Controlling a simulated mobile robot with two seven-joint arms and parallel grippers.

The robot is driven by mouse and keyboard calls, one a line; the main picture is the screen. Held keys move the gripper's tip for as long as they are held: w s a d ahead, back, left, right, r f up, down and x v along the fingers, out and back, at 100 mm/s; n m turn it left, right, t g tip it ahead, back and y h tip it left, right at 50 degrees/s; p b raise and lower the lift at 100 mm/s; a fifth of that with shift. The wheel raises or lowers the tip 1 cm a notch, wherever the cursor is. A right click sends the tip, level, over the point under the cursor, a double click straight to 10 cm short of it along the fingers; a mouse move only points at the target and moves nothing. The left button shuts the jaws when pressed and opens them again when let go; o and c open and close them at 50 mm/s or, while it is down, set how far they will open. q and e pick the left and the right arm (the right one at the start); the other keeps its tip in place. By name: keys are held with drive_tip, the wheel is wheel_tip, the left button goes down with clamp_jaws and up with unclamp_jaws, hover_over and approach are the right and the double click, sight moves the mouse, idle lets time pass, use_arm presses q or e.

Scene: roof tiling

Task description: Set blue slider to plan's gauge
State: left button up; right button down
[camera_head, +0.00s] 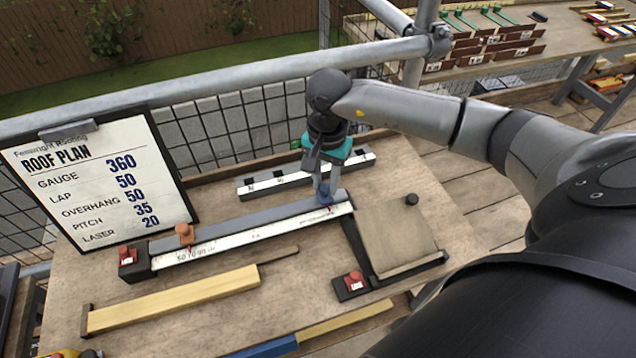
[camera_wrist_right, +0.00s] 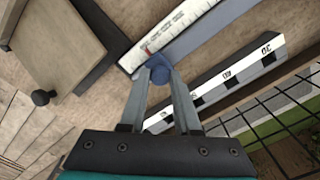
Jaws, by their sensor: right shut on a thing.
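The blue slider (camera_head: 324,197) sits near the right end of the long white scale rail (camera_head: 245,240). My right gripper (camera_head: 325,180) reaches down from above and is shut on the blue slider's knob. In the right wrist view the slider (camera_wrist_right: 158,72) shows between the two fingertips (camera_wrist_right: 160,80), close to a red mark on the scale. An orange slider (camera_head: 184,232) sits near the rail's left end. The plan board (camera_head: 100,185) stands at the left and reads gauge 360. The scale figures at the blue slider are too small to read. My left gripper is not in view.
A second scale bar (camera_head: 255,187) lies behind the rail. A hinged board with a black knob (camera_head: 395,232) lies at the right, with a red button (camera_head: 354,280) at its front. A yellow wooden batten (camera_head: 170,300) lies in front. A railing (camera_head: 220,80) runs behind the bench.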

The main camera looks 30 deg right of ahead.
sight(327, 186)
drive_tip(key=c, duration=0.6)
unclamp_jaws()
drive_tip(key=shift+d, duration=0.2)
wheel_tip(327, 186, up, 15)
drive_tip(key=shift+r+p, duration=0.15)
drive_tip(key=shift+p, duration=0.75)
